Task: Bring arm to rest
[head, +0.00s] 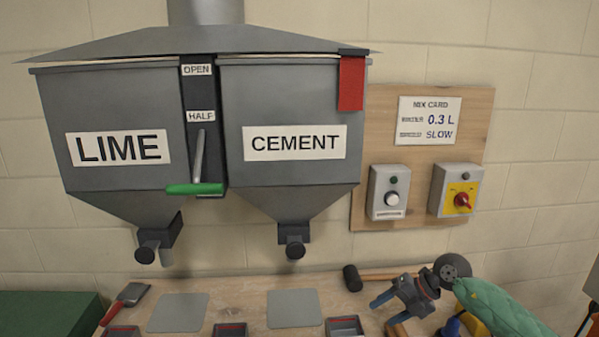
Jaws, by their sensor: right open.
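My right gripper (390,307) is at the lower right, over the wooden bench (240,291). Its arm comes in from the right in a green sleeve. Its blue-tipped fingers are apart, and I see nothing held between them. It is close to a mallet (353,278) with a black head and wooden handle, which lies behind it; I cannot tell whether they touch. My left gripper is not in view.
Grey LIME (118,120) and CEMENT (270,110) hoppers hang on the wall. A green-handled lever (195,188) hangs below HALF. A board (425,230) carries a mix card (428,121) and switches. A trowel (130,295), flat grey plates (294,308) and small trays (345,326) occupy the bench.

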